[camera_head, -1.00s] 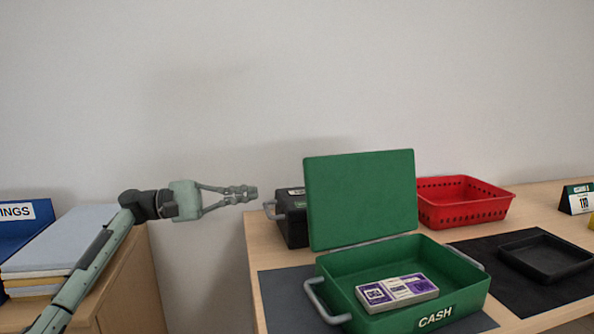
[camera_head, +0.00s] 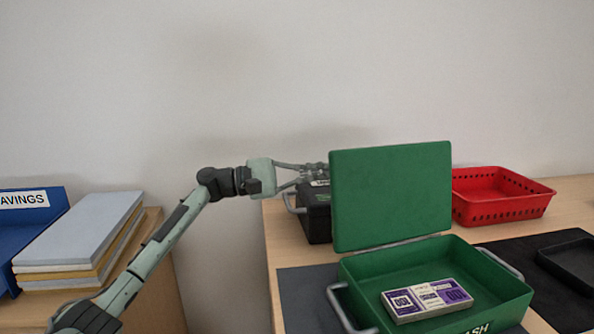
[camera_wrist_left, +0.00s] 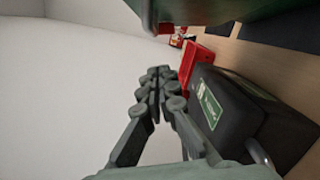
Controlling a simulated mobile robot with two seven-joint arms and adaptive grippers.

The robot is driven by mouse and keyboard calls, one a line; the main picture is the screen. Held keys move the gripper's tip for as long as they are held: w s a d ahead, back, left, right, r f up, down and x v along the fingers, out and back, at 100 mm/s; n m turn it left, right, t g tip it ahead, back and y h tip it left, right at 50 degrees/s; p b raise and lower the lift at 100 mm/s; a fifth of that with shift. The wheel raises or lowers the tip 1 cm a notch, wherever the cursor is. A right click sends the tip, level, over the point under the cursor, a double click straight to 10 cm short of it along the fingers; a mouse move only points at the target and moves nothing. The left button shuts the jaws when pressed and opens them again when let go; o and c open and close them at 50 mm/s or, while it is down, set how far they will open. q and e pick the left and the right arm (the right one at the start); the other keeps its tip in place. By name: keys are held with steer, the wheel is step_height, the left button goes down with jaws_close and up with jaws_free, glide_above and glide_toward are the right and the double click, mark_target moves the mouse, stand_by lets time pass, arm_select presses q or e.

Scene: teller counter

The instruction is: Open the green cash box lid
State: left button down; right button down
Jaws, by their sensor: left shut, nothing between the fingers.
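The green cash box (camera_head: 470,258) stands on the counter with its lid (camera_head: 390,197) raised, standing about upright at the back edge. A bundle of purple-and-white notes (camera_head: 427,299) lies inside. My left gripper (camera_head: 322,169) is shut and empty. It is at the lid's upper left edge, and its fingertips seem to reach partly behind the lid. In the left wrist view the closed fingers (camera_wrist_left: 155,85) show with nothing between them, and a green edge of the lid (camera_wrist_left: 225,12) crosses the top. I cannot tell whether they touch. My right gripper is not in view.
A black box (camera_head: 318,222) with a handle stands behind the lid, just below my left gripper. A red basket (camera_head: 500,210) is at the back right. A black tray (camera_head: 570,262) lies at right. Stacked folders (camera_head: 85,240) and a blue SAVINGS box are at left.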

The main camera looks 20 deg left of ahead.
mark_target(336, 162)
arm_select(q)
steer(key=shift+s+d+r, duration=0.35)
steer(key=shift+s+d, duration=0.1)
steer(key=shift+s, duration=0.2)
steer(key=shift+s+d+r, duration=0.35)
steer(key=shift+s+d, duration=0.05)
steer(key=shift+s, duration=0.2)
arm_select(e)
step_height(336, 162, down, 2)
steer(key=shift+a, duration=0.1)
arm_select(q)
steer(key=s+d+r+m, duration=0.1)
steer(key=s+m, duration=0.1)
steer(key=s+d+r+m+g+y+p, duration=0.1)
steer(key=s+d+r+m, duration=0.1)
steer(key=shift+d+r, duration=0.2)
steer(key=shift+d, duration=0.05)
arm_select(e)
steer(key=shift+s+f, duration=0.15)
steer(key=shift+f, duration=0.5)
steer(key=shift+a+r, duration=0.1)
